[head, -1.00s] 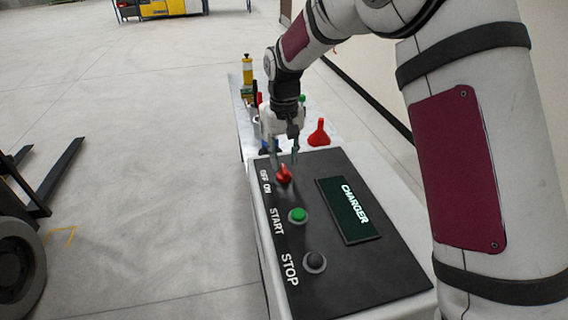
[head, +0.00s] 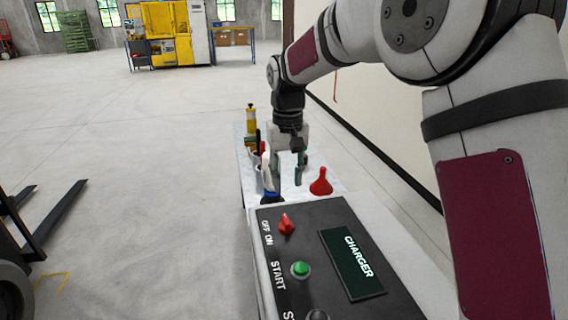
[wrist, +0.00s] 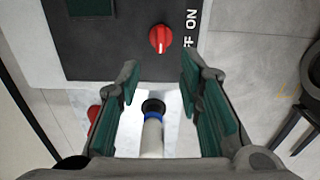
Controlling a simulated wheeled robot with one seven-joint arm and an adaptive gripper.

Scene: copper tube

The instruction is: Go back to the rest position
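My gripper (head: 287,172) hangs pointing down past the far edge of the charger panel, above the bench (head: 325,203) behind it. In the wrist view my gripper (wrist: 160,85) has its two green-padded fingers wide apart with nothing held between them. The charger panel (head: 310,232) is black with a red OFF/ON knob (head: 286,224), a green START button (head: 301,270) and a dark STOP button (head: 318,316) cut by the lower edge. The red knob also shows in the wrist view (wrist: 160,39), ahead of the fingertips and apart from them.
A red funnel (head: 321,183) stands on the bench right of my gripper. A yellow-and-black bottle (head: 251,125) and other items stand on its left. Below the fingers in the wrist view is a white cylinder with a blue ring (wrist: 153,135). Forklift forks (head: 52,215) lie at left; floor between is clear.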

